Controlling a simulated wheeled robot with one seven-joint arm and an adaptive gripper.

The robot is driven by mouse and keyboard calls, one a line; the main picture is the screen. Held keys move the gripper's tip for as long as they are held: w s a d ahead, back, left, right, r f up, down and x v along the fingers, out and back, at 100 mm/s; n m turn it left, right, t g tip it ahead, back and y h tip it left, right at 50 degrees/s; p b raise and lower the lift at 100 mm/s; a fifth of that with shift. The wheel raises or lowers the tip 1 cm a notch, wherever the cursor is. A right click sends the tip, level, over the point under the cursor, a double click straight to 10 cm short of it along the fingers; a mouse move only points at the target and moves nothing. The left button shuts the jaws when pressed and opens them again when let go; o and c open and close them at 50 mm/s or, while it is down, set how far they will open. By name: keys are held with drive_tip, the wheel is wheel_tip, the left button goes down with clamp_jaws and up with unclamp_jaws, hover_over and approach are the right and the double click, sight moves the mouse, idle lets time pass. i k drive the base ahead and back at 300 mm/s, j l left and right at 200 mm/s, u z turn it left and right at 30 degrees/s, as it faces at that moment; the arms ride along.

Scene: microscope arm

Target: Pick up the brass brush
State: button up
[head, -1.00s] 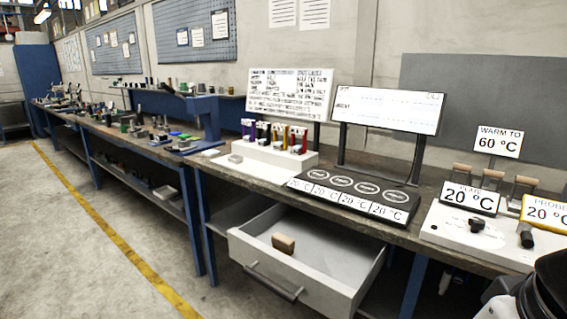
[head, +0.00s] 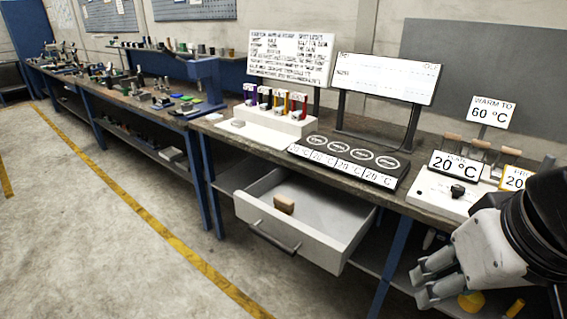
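A small tan-brown block (head: 284,204) lies in the open white drawer (head: 330,252) under the bench. It may be the brass brush, but no bristles or brass can be made out at this size. My gripper (head: 418,286) is at the lower right, in front of the bench and to the right of the drawer. Its two grey fingers point left and stand apart, with nothing seen between them. It is well away from the brown block.
On the bench stand a black four-pad plate (head: 352,159), a white rack with coloured items (head: 275,124), and a white box (head: 435,190) with a temperature sign. Wooden-handled items (head: 480,143) stand behind it. The floor in front is clear.

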sight(285, 204)
drive_tip(key=z, duration=1.3)
drive_tip(key=u, duration=1.65)
drive_tip(key=i+j, duration=0.25)
drive_tip(key=i, duration=0.15)
drive_tip(key=i+j+u, duration=0.1)
drive_tip(key=i+j, duration=0.15)
drive_tip(key=i, duration=0.15)
drive_tip(key=i+j, duration=0.2)
drive_tip(key=i, duration=0.2)
